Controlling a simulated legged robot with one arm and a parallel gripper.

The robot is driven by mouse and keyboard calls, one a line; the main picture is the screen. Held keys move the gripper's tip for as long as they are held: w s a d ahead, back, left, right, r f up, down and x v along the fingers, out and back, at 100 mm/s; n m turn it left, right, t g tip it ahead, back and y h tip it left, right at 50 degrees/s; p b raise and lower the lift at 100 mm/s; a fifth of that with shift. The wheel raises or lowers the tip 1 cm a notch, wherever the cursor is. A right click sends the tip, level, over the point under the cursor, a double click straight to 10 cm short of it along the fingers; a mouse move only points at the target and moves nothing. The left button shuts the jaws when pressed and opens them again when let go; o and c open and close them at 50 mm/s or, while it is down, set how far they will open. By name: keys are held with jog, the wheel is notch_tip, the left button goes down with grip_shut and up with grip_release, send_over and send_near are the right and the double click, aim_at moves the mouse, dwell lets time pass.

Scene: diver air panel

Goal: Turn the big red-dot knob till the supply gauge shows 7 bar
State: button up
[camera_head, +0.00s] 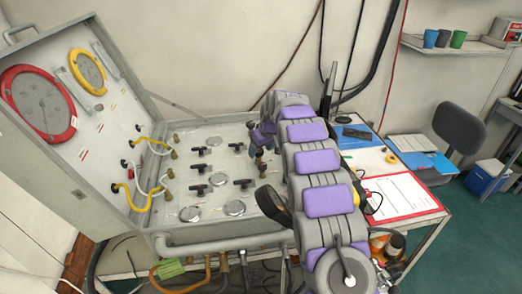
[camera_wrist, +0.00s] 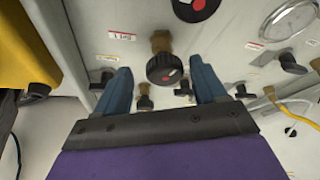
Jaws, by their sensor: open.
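In the wrist view, a black ribbed knob (camera_wrist: 163,70) with a red dot and brass stem shows between and beyond my fingertips. A larger-looking black knob (camera_wrist: 196,9) with a red dot is cut off by the top edge. My gripper (camera_wrist: 160,73) has two blue fingers standing apart, with nothing seen held; contact with the nearer knob cannot be judged. In the head view my gripper (camera_head: 260,142) is over the panel's right side, largely covered by my arm. A red-rimmed gauge (camera_head: 38,103) and a yellow-rimmed gauge (camera_head: 88,72) sit in the lid; their readings are illegible.
The grey panel (camera_head: 205,170) carries several black T-handles (camera_head: 198,190) and small round gauges (camera_head: 190,213). Yellow hoses (camera_head: 140,195) run at its left. A table at right holds a red-bordered sheet (camera_head: 400,194). A stool (camera_head: 460,125) stands farther right.

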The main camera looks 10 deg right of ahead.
jog(key=shift+a, duration=0.5)
jog(key=shift+c, duration=1)
jog(key=shift+d, duration=0.3)
jog(key=c, duration=0.9)
jog(key=shift+o, duration=0.2)
jog(key=shift+a, duration=0.1)
